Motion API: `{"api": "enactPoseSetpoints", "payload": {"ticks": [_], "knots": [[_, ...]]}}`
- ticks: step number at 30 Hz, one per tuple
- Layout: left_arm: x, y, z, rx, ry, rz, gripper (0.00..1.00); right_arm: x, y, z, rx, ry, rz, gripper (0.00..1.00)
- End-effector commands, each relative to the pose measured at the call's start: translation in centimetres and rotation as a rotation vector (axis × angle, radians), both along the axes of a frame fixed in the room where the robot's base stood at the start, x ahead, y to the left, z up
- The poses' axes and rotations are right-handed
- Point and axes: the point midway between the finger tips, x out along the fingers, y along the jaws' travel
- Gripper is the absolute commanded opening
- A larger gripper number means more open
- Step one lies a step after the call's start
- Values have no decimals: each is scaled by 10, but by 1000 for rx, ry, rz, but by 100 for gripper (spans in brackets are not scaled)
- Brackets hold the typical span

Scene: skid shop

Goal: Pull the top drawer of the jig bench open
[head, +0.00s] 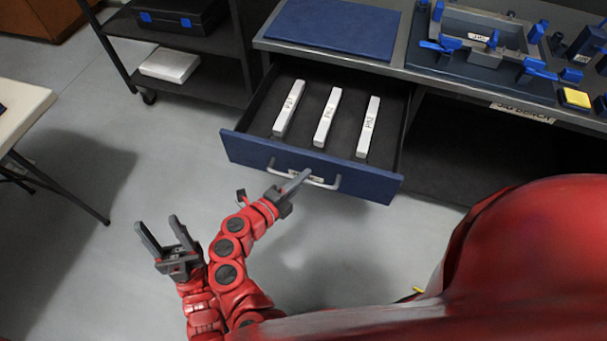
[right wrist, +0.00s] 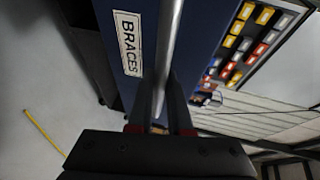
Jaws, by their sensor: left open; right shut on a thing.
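The jig bench (head: 398,66) stands at the top of the head view. Its top drawer (head: 370,184) is pulled well out, with a blue front, dark inside and three white labelled bars (head: 327,117) lying in it. My right gripper (head: 298,180) is shut on the grey bar handle (head: 336,183) of the drawer front. In the right wrist view the handle (right wrist: 169,45) runs between the fingers, beside a "BRACES" label (right wrist: 128,43). My left gripper (head: 158,222) is open and empty, above the floor to the left of the drawer.
A blue mat (head: 335,25) and a grey jig with blue clamps (head: 490,35) are on the bench top. A dark shelf cart (head: 200,80) with a black case and a white box stands left of the bench. A pale table (head: 20,110) is at far left. Floor between is clear.

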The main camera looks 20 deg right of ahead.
Motion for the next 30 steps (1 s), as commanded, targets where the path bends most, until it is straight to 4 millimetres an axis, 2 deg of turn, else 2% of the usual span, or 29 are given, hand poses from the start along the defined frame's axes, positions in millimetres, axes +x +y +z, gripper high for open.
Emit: {"api": "enactPoseSetpoints", "payload": {"ticks": [11, 12, 16, 26, 30], "knots": [[0, 0, 0, 0, 0, 0, 52, -1, 1, -1, 2, 1, 0, 0], [0, 0, 0, 0, 0, 0, 52, -1, 1, -1, 1, 1, 0, 23], [0, 0, 0, 0, 0, 0, 52, -1, 1, 0, 1, 1, 0, 46], [0, 0, 2, 0, 0, 0, 52, -1, 0, 2, 0, 0, -1, 47], [0, 0, 12, 0, 0, 0, 52, 1, -1, 17, 1, 0, -2, 47]]}}
